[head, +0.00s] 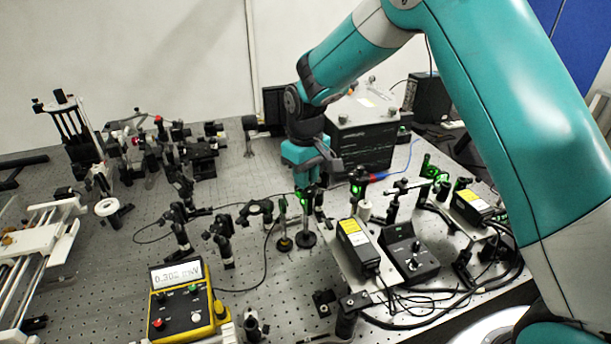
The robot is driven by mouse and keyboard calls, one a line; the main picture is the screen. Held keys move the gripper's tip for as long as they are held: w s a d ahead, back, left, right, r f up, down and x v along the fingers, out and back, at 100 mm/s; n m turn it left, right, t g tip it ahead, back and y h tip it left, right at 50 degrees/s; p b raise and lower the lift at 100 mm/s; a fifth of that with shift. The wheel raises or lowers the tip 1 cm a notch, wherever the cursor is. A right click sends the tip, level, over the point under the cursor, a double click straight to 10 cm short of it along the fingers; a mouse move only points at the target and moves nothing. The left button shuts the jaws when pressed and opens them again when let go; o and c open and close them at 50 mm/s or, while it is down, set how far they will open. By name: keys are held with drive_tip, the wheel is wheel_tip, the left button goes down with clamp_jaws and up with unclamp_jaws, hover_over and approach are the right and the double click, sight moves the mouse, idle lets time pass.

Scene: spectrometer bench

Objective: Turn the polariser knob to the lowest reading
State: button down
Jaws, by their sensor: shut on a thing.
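My gripper (314,178) reaches down to the polariser mount (304,205) in the middle of the bench. Its jaws are shut on the knob at the top of the mount, and the fingers hide most of that knob. The mount stands upright on a post with a round black base, and a green glow shows on it. The yellow meter (182,300) at the front left has a lit display (178,275) that seems to read 0.302 mW; the small digits are not sharp.
A second post-mounted optic (283,222) stands close left of the mount. Green-lit optics (357,190) and a black control box (408,255) with cables are to the right. A large black box (362,135) stands behind my gripper. Bare bench (225,180) lies to the left.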

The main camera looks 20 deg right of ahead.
drive_tip(key=c, duration=1)
unclamp_jaws()
drive_tip(key=shift+c, duration=0.2)
wheel_tip(320, 180, up, 18)
drive_tip(key=b, duration=0.3)
drive_tip(key=shift+f, duration=0.25)
drive_tip(key=s+a+f+y, duration=0.1)
drive_tip(key=s+f, duration=0.1)
drive_tip(key=s, duration=0.8)
drive_tip(key=s+a+f+n+y, duration=0.1)
drive_tip(key=s+a+f, duration=0.1)
drive_tip(key=s, duration=0.9)
drive_tip(key=s+a+f+n+y+b, duration=0.1)
drive_tip(key=s+f+y, duration=0.1)
drive_tip(key=s, duration=0.8)
drive_tip(key=shift+s+a+f, duration=0.15)
drive_tip(key=shift+a+f, duration=0.25)
drive_tip(key=shift+f, duration=0.15)
